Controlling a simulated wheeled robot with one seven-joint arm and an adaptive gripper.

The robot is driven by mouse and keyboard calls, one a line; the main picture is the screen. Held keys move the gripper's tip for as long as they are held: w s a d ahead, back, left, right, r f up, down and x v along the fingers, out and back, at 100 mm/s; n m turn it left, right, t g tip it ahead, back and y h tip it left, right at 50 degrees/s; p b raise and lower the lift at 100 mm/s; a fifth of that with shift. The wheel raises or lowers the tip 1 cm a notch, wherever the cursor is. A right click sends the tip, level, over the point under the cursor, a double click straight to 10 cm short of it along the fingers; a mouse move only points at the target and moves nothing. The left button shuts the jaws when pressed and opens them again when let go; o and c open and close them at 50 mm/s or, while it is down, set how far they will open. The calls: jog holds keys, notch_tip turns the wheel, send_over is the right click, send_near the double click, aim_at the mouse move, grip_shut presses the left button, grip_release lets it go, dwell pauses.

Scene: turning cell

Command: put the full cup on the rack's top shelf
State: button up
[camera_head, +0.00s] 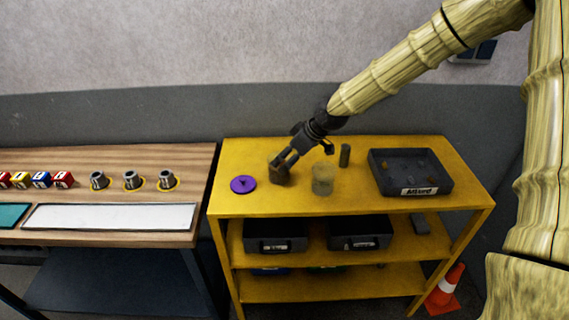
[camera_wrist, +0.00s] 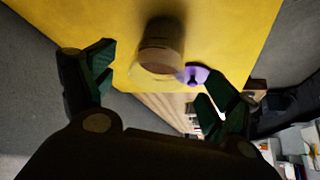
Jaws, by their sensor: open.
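The yellow rack (camera_head: 225,205) stands in the middle of the head view. A dark brown cup (camera_head: 280,178) stands on its top shelf, right of a purple disc (camera_head: 243,184). A paler tan cup (camera_head: 322,181) stands to its right. I cannot tell which is full. My gripper (camera_head: 304,158) is open and low over the top shelf, near the dark cup, with one finger partly in front of it. In the wrist view, my open gripper (camera_wrist: 157,88) has one brownish cup (camera_wrist: 162,48) ahead of its fingers, near the purple disc (camera_wrist: 196,75). No cup is held.
A small dark cylinder (camera_head: 345,155) and a labelled black tray (camera_head: 410,172) stand on the top shelf. Black bins (camera_head: 275,236) fill part of the shelf below. A wooden bench (camera_head: 110,158) with coloured blocks and several metal cups is left. An orange cone (camera_head: 446,292) stands at the right.

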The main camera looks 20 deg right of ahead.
jog(key=shift+b+v, duration=0.5)
jog(key=shift+v, duration=2.1)
